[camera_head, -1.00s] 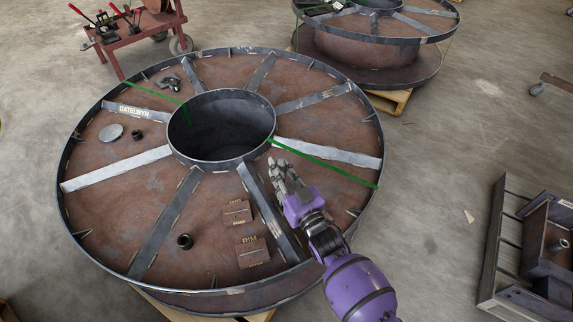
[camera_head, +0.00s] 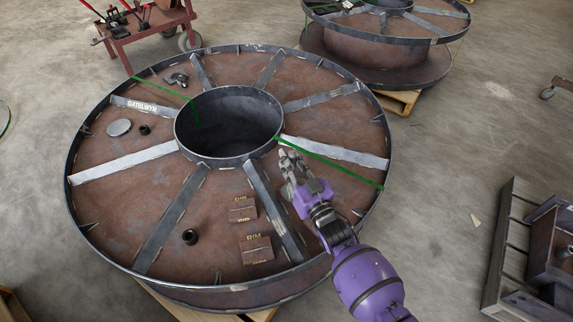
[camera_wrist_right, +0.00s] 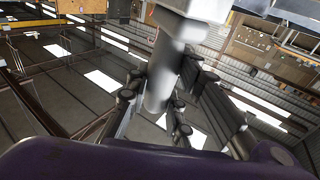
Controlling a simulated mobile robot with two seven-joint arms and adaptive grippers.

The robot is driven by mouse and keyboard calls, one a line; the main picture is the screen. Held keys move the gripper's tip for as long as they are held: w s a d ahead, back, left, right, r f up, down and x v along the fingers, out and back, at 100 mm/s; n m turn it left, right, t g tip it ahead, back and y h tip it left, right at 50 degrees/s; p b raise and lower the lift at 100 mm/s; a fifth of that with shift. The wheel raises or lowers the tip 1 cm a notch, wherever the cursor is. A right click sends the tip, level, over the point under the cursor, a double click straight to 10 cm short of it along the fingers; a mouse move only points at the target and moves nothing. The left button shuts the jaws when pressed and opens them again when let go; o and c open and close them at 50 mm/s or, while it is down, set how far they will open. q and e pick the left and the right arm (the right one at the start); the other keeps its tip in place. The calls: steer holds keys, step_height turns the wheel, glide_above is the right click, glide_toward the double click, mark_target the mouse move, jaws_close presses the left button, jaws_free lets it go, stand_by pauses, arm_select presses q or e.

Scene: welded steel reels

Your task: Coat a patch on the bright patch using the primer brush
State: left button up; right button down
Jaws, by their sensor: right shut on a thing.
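My right gripper (camera_head: 291,163) is above the right part of the large reel's (camera_head: 115,205) top face, near the central hub. In the right wrist view its fingers (camera_wrist_right: 158,104) are closed around a grey cylindrical handle (camera_wrist_right: 165,75) with a pale block at its upper end. This is likely the primer brush, but its bristles cannot be made out. In the head view the fingers hide most of the held thing. I cannot single out the bright patch; the reel is mottled brown with several paler worn spots. My left gripper is out of view.

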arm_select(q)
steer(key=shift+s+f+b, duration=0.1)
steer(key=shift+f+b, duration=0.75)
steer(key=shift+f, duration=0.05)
arm_select(e)
steer(key=w+d, duration=0.4)
steer(key=d, duration=0.1)
steer(key=shift+w, duration=0.2)
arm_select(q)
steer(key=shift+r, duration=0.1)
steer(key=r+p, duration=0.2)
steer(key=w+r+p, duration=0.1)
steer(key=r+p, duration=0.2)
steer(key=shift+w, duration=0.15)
arm_select(e)
step_height(320, 180, up, 6)
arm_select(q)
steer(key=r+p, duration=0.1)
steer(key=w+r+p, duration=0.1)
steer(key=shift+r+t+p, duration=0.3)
arm_select(e)
step_height(320, 180, up, 3)
steer(key=shift+f, duration=0.1)
steer(key=shift+s, duration=0.1)
